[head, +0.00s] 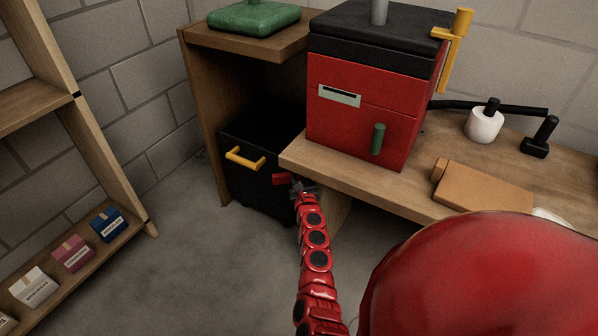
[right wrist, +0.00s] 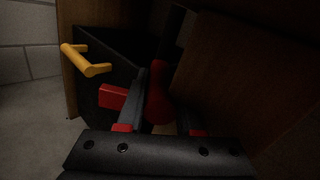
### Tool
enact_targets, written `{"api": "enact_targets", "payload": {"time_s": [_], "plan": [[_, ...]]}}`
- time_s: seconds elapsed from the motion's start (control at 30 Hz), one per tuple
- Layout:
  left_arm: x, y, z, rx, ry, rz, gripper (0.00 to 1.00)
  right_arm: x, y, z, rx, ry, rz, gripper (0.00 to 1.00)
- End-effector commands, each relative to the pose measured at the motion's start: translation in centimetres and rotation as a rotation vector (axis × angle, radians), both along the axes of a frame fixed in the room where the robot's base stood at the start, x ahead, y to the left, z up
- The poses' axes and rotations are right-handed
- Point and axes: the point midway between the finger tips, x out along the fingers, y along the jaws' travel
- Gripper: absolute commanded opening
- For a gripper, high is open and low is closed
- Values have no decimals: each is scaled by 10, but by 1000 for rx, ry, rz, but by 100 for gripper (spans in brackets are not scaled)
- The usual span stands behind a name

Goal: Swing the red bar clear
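The red bar (head: 281,179) lies across the front right of a black bin-like box (head: 256,196) under the counter. In the right wrist view, its squared left part (right wrist: 112,97) shows just left of my gripper's left finger. A rounded red piece (right wrist: 158,95) shows between the fingers; I cannot tell whether it joins the bar behind the finger. My right gripper (head: 303,188) is at the bar's right end in the head view. Its fingers (right wrist: 160,103) are apart, with no clear grip on anything. My left gripper is not in view.
The box has a yellow handle (head: 245,158). The wooden counter (head: 293,157) overhangs close to my right gripper and carries a red and black machine (head: 363,105). A wooden shelf (head: 150,225) with small boxes stands at left. The floor between is clear.

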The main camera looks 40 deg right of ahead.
Motion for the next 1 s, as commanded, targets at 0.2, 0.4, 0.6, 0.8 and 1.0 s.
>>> {"api": "enact_targets", "payload": {"time_s": [0.2,0.4,0.6,0.8,1.0], "plan": [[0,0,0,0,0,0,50,0,0,0,0,1,0,64],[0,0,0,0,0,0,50,0,0,0,0,0,-1,64],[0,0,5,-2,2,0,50,-9,5,1,1,-1,-1,64],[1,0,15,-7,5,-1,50,-40,21,1,2,2,-5,64],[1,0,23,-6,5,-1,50,-79,42,1,3,2,-5,64]]}}
